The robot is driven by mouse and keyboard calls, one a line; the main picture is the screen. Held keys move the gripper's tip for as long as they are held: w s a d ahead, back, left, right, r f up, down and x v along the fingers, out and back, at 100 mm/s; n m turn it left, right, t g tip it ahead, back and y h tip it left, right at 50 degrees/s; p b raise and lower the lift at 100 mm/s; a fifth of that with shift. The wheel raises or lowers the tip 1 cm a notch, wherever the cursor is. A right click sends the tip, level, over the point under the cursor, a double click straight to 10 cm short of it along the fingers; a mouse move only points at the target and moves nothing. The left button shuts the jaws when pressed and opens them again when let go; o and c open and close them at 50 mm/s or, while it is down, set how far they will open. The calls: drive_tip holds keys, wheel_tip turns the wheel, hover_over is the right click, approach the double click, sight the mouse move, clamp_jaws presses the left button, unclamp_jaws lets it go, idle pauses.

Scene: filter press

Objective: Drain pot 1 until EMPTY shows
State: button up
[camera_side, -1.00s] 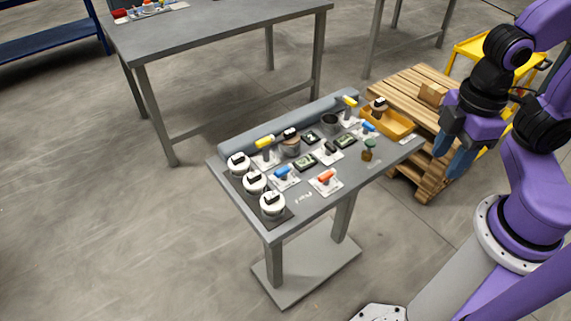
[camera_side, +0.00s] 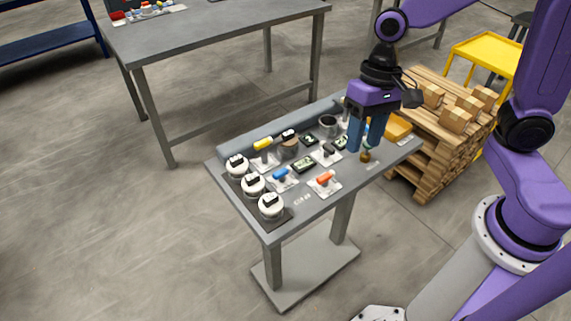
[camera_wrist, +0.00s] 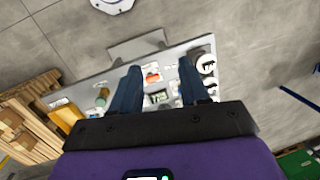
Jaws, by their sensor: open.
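My gripper (camera_side: 367,137) is open and empty above the right part of the grey table (camera_side: 305,220). In the wrist view its two blue fingers (camera_wrist: 165,90) stand apart over the table. White dials with black knobs (camera_side: 270,205) line the left end. A brown pot with a black lid (camera_side: 290,146) and an open dark pot (camera_side: 328,122) stand toward the back. Levers with yellow (camera_side: 263,144), blue (camera_side: 280,173), orange (camera_side: 326,177) and black (camera_side: 328,150) handles sit on white plates. Small dark displays (camera_side: 304,165) lie between them; their text is too small to read. Which pot is pot 1 I cannot tell.
A grey roll or bar (camera_side: 250,137) runs along the table's back edge. A small brass-and-green item (camera_side: 365,156) stands below my fingers. Pallets with boxes (camera_side: 455,118) are behind.

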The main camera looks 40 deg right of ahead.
drive_tip(key=w+f+m+y, duration=0.1)
drive_tip(key=w+f+m, duration=0.1)
drive_tip(key=w+m, duration=0.65)
drive_tip(key=m+t+y, duration=0.1)
drive_tip(key=m, duration=0.7)
approach(284, 170)
drive_tip(key=x, duration=0.8)
drive_tip(key=shift+f, duration=0.15)
drive_tip(key=shift+c, duration=0.3)
drive_tip(key=shift+y, duration=0.3)
clamp_jaws()
